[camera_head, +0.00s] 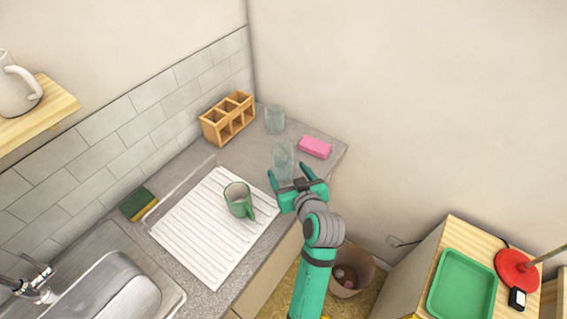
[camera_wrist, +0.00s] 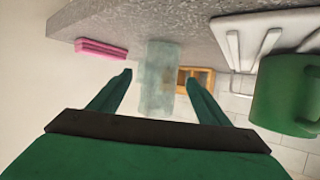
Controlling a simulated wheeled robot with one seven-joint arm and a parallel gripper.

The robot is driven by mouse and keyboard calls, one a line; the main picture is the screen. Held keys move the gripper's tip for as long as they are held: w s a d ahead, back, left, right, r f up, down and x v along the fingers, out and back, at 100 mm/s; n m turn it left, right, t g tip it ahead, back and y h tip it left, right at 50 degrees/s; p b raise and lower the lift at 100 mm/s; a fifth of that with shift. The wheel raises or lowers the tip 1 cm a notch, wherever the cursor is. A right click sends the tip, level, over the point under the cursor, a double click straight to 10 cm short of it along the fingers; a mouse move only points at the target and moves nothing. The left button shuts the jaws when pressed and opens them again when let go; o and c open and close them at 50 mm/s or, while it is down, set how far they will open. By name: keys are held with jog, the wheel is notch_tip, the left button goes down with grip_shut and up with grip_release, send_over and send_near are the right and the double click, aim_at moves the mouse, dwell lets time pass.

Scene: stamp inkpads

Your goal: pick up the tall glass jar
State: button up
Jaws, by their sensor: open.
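The tall glass jar (camera_head: 283,158) is clear, pale blue-green and upright on the grey counter near its right end. My gripper (camera_head: 289,174) is open and just in front of the jar. In the wrist view, which looks upside down, the jar (camera_wrist: 158,102) shows in the gap between the two fingertips (camera_wrist: 159,78), with clear space on both sides. I cannot tell whether it is between the fingers or just beyond them. The gripper hides the jar's lower part in the head view.
A shorter glass (camera_head: 274,120) and a wooden organizer (camera_head: 228,118) stand behind the jar. A pink sponge (camera_head: 315,147) lies to its right. A green mug (camera_head: 238,198) stands on the white drainboard (camera_head: 205,235) to the left. The counter's front edge is close to my gripper.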

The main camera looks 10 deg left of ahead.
jog(key=shift+x, duration=2.85)
jog(key=shift+c, duration=0.7)
jog(key=shift+w, duration=0.1)
jog(key=c, duration=1)
jog(key=shift+a, duration=0.2)
jog(key=shift+c, duration=1.1)
jog(key=shift+d, duration=0.15)
jog(key=shift+d, duration=0.15)
